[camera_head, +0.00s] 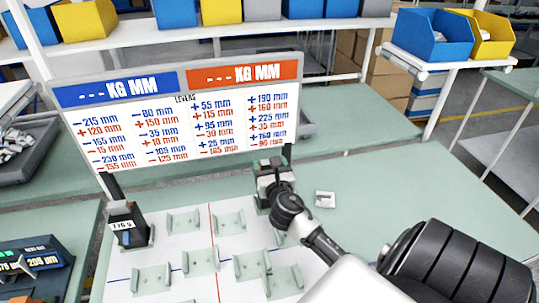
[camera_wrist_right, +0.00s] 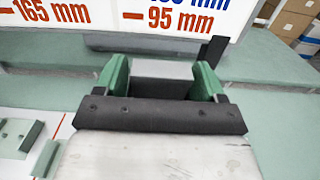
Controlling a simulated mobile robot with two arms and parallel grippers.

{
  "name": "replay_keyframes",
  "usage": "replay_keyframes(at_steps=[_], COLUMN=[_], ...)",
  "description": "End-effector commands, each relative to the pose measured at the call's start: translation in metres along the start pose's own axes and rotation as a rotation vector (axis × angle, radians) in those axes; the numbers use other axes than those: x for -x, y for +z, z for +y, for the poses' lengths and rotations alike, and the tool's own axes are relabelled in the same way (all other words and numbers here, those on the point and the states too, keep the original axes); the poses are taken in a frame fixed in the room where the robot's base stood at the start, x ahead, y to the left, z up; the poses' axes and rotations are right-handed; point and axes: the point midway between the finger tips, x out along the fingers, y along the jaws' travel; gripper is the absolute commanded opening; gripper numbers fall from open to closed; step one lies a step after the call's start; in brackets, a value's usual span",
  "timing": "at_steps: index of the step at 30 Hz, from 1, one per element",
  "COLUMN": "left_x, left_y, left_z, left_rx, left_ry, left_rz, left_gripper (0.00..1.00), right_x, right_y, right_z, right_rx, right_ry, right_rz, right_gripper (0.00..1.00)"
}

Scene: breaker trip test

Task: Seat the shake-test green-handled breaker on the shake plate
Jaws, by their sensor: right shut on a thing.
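My right gripper (camera_head: 273,178) is over the back right of the white shake plate (camera_head: 165,252), near the foot of the sign. In the right wrist view its two green fingers (camera_wrist_right: 162,80) are shut on a grey block-shaped thing (camera_wrist_right: 160,70). I take this thing to be the breaker, but its handle cannot be made out and its lower part is hidden. Whether it touches the plate or a cradle cannot be told. The plate has red and blue lines and several pale cradles, one of them empty (camera_head: 183,222). My left gripper is not in view.
A sign (camera_head: 185,120) with mm values stands behind the plate. A dark block labelled 776 g (camera_head: 127,224) stands at the plate's left. A small grey piece (camera_head: 325,199) lies on the green table (camera_head: 400,210) to the right. A display box (camera_head: 35,265) is at lower left.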

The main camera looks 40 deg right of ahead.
Motion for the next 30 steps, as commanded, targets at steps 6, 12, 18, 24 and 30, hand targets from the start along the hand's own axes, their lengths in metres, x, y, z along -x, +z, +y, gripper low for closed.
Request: replay_keyframes(at_steps=[6, 12, 18, 24, 30], left_x=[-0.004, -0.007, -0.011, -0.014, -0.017], left_y=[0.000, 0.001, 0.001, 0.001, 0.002], left_z=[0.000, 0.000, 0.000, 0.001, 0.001], left_rx=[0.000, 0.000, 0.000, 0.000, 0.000], left_ry=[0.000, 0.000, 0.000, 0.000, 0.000], left_rz=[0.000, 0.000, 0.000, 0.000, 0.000], left_gripper=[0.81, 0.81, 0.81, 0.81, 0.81], right_x=[-0.001, -0.001, -0.001, -0.001, -0.001], right_y=[-0.003, -0.007, -0.011, -0.015, -0.019], right_z=[0.000, 0.000, 0.000, 0.000, 0.000], right_rx=[0.001, 0.000, 0.000, 0.000, 0.000], right_ry=[0.001, 0.001, 0.001, 0.001, 0.001], right_rz=[-0.007, -0.007, -0.007, -0.007, -0.007], right_gripper=[0.00, 0.00, 0.00, 0.00, 0.72])
